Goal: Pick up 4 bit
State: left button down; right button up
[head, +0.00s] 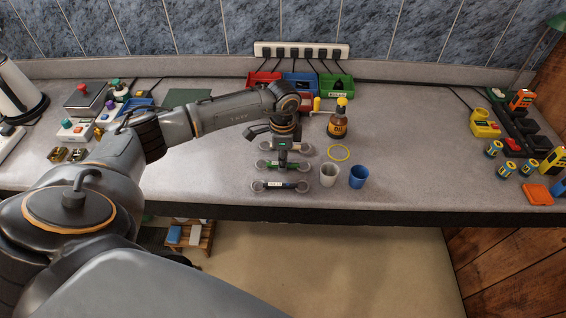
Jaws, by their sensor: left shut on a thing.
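Several bar-shaped bits with a ring at each end lie in a row on the grey counter. The front bit (271,185) has a dark bar with a pale label and lies apart from my gripper. The middle bit (302,165) lies behind it, and my left gripper (283,163) points straight down onto its bar, shut on it. Another bit (304,148) lies farther back, partly hidden by my left gripper. Whether the middle bit is lifted is hard to tell. My right gripper is not in view.
A grey cup (329,174) and a blue cup (358,177) stand right of the bits. A yellow ring (339,152) and a brown bottle (339,120) are behind them. Colored bins (336,87) stand at the back.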

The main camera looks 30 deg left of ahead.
pick_arm(q)
jog(key=shift+r, duration=0.1)
jog(key=shift+r+b, duration=0.5)
jog(key=shift+b, duration=0.15)
jog(key=s+d+r+p, duration=0.3)
jog(key=s+d+r, duration=0.6)
jog(key=r, duration=0.3)
jog(key=shift+s, duration=0.75)
